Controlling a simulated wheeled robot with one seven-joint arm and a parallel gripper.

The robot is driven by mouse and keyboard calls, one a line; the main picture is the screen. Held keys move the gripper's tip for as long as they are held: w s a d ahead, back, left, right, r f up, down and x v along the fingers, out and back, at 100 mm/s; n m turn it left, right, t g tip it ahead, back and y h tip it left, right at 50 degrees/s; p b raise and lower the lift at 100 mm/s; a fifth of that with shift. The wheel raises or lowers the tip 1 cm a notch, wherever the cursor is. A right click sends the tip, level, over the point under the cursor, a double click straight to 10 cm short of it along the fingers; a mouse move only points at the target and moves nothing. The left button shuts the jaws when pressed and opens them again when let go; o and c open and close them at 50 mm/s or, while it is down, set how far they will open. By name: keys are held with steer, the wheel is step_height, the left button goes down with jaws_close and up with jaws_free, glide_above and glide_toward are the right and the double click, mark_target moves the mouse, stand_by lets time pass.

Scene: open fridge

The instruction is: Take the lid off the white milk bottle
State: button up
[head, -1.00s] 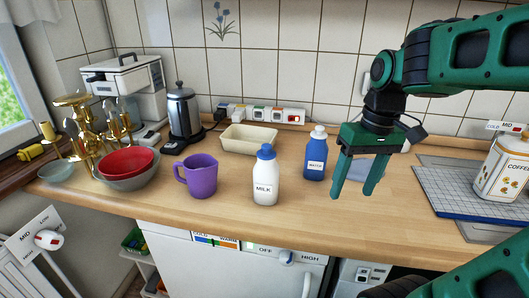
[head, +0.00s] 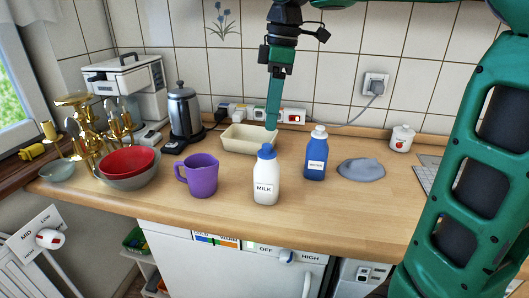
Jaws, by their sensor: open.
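The white milk bottle (head: 266,187), labelled MILK, stands upright near the front middle of the counter. Its blue lid (head: 266,152) is on its top. My gripper (head: 273,122) points straight down above the lid and is seen edge-on, so one finger hides the other. It is open and empty. A pale patch shows at its lower end, just above the lid; I cannot tell what it is or how far the tips are from the lid in depth.
A blue bottle (head: 315,160) with a white lid stands close on the right. A purple jug (head: 202,178) stands on the left, a cream tray (head: 236,140) behind. The counter's front edge is near.

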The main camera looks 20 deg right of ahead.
mark_target(267, 144)
steer(key=shift+w+a+f, duration=0.1)
steer(key=shift+a+f, duration=0.05)
steer(key=shift+f, duration=1.3)
steer(key=shift+w+a+f, duration=0.1)
steer(key=shift+f, duration=1.35)
steer(key=shift+a+f, duration=0.15)
steer(key=shift+f, duration=1.3)
steer(key=c, duration=1.1)
